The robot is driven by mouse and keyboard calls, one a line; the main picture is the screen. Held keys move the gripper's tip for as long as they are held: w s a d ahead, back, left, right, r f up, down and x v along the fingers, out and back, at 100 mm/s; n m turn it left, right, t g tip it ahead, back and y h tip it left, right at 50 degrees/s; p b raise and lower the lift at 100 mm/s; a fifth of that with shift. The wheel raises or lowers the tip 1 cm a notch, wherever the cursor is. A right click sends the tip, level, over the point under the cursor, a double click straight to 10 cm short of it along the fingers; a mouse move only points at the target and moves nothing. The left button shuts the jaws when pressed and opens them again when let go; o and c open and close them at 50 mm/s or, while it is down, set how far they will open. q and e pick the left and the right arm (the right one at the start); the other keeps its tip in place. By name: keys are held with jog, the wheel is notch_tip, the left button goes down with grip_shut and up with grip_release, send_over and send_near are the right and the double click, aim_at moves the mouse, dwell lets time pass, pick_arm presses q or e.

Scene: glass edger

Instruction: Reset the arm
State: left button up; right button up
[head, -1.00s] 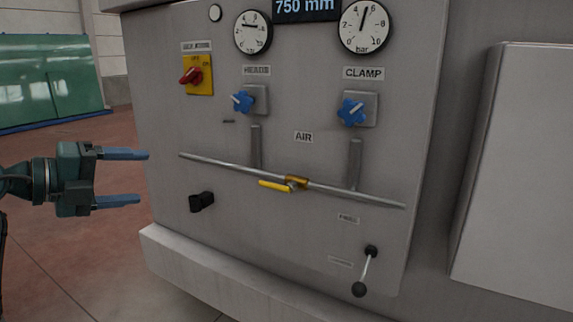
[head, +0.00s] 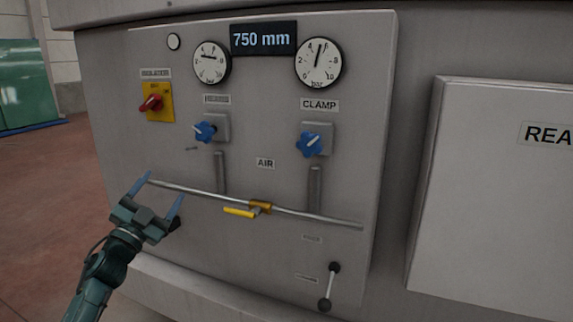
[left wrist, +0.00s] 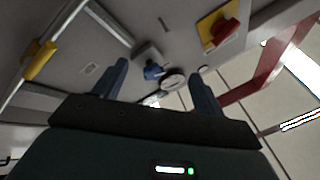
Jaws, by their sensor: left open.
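My left gripper (head: 158,197) is open and empty, with its blue fingers pointing up in front of the lower left of the grey machine panel (head: 262,185). In the head view it overlaps the left end of the horizontal air pipe; I cannot tell whether they touch. In the left wrist view the two fingers (left wrist: 160,88) stand wide apart with nothing between them gripped. The gripper partly hides a black knob (head: 174,223) on the panel. My right gripper is not in view.
A white box (head: 490,200) juts out at right. Open floor (head: 50,190) lies left.

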pick_arm(q)
jog(key=w+a+f+n+g+y, duration=0.3)
jog(key=a+f+n+g+y, duration=0.2)
jog(key=a+f+n+y, duration=0.4)
jog(key=s+d+f+g+h, duration=0.1)
jog(key=s+d+f, duration=0.55)
jog(key=f, duration=0.35)
jog(key=s+d+f+g+h, duration=0.1)
jog(key=s+d+f+g, duration=0.1)
jog(key=s+d+f, duration=0.45)
jog(key=s+d+f+g+h, duration=0.1)
jog(key=s+d+f+h, duration=0.15)
jog(key=s+f, duration=0.55)
jog(key=s+d+f+g, duration=0.1)
jog(key=s+d, duration=0.2)
jog(key=s, duration=0.6)
jog(key=s+d+f+g, duration=0.1)
jog(key=s+d, duration=0.3)
jog(key=s, duration=0.6)
jog(key=shift+d+f+n+h, duration=0.15)
jog(key=shift+f+n+h, duration=0.05)
jog(key=shift+n+h, duration=0.2)
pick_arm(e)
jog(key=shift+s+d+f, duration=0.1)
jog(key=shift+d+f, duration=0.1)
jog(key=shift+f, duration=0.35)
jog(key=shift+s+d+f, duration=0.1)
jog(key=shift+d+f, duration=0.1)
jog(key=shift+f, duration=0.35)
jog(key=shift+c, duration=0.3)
